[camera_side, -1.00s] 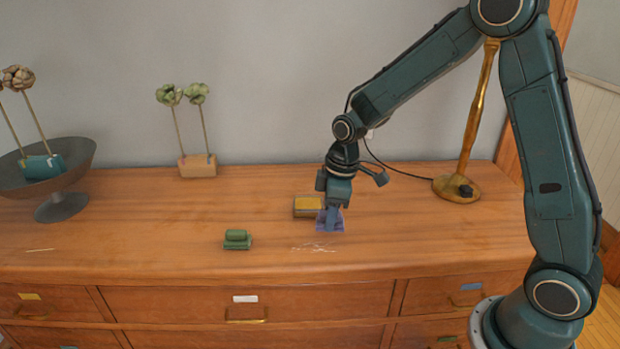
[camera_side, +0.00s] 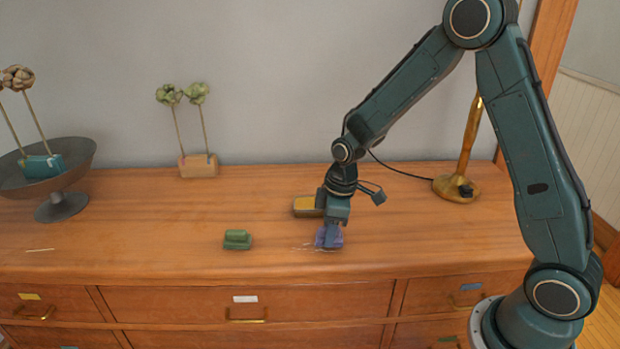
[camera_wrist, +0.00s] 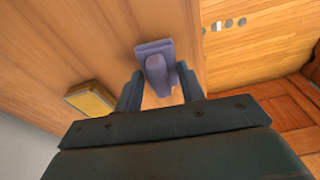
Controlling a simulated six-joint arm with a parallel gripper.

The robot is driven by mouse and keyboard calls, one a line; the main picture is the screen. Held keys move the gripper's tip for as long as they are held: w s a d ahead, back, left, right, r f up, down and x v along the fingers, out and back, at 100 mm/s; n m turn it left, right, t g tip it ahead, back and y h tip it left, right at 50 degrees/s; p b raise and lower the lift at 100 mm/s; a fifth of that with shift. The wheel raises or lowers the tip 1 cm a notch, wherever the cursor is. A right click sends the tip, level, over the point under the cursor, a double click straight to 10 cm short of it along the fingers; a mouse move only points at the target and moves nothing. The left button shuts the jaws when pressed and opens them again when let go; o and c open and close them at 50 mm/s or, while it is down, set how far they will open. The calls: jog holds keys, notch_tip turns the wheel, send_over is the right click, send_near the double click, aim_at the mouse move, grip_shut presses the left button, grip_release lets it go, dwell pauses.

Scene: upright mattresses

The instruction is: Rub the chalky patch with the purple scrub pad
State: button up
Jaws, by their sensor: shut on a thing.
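The purple scrub pad (camera_side: 329,238) sits low over the wooden dresser top near its front edge, and it also shows in the wrist view (camera_wrist: 155,50). My gripper (camera_side: 331,229) is shut on the pad's upright grip, with one finger on each side in the wrist view (camera_wrist: 158,85). The pad looks level with the wood, and I cannot tell for certain if it touches. The chalky patch (camera_side: 303,246) shows as faint white streaks just left of the pad. The pad covers its right part.
A yellow-topped block (camera_side: 306,206) stands just behind the pad. A green pad (camera_side: 237,240) lies to the left. A brass lamp base (camera_side: 456,188) stands at right, a wooden flower holder (camera_side: 198,166) and grey bowl (camera_side: 62,176) at left. The middle left is clear.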

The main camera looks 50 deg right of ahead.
aim_at(312, 248)
jog(key=shift+w+a+f, duration=0.2)
jog(key=shift+f, duration=0.1)
jog(key=shift+w+a, duration=2.45)
jog(key=shift+f, duration=0.75)
dwell(0.3)
jog(key=shift+s+d, duration=1.35)
jog(key=shift+s, duration=0.05)
jog(key=shift+d, duration=0.1)
jog(key=shift+s+d, duration=1.2)
jog(key=shift+s, duration=0.1)
